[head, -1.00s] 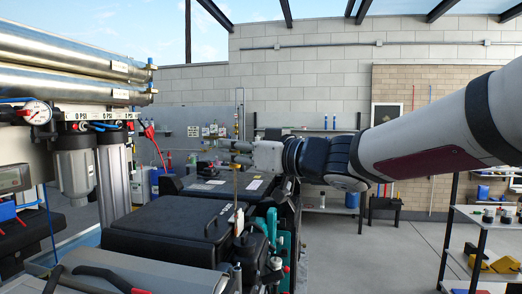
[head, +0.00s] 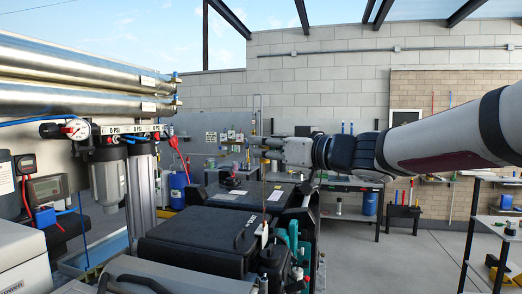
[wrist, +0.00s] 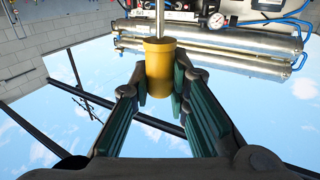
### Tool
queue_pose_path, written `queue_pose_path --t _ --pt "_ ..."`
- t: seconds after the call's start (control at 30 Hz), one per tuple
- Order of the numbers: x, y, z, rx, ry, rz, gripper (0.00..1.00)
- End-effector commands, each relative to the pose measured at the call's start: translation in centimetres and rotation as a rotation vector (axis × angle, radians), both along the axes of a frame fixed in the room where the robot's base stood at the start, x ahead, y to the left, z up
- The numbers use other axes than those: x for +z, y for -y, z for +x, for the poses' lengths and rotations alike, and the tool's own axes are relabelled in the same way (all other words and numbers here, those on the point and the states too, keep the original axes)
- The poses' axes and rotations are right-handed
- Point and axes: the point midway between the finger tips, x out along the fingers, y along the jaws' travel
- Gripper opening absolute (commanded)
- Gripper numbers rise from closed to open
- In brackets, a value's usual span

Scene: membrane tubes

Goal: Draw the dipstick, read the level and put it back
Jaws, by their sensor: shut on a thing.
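My gripper (head: 264,144) is shut on the brass-yellow handle (wrist: 160,75) of the dipstick. In the wrist view the handle sits between the dark green finger pads, and the metal rod (wrist: 160,20) runs away from it to the top edge. In the head view the thin dipstick rod (head: 264,190) hangs nearly upright below my gripper, down towards the cluttered engine bay (head: 270,262). Its lower end is too small to make out, so I cannot tell whether it is in its tube. No level mark is readable.
A black case-like cover (head: 195,238) lies left of the rod. Filter housings (head: 108,180), a pressure gauge (head: 75,129) and steel membrane tubes (head: 80,80) stand at the left. A shelf rack (head: 490,235) is at the right. Floor between is open.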

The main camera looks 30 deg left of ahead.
Motion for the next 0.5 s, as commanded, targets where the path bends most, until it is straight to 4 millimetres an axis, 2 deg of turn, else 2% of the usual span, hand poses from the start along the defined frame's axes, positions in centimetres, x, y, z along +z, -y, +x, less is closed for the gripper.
queue_pose_path --t 0.5 --pt "3.4 0.0 -0.1 0.001 0.001 0.001 0.0"
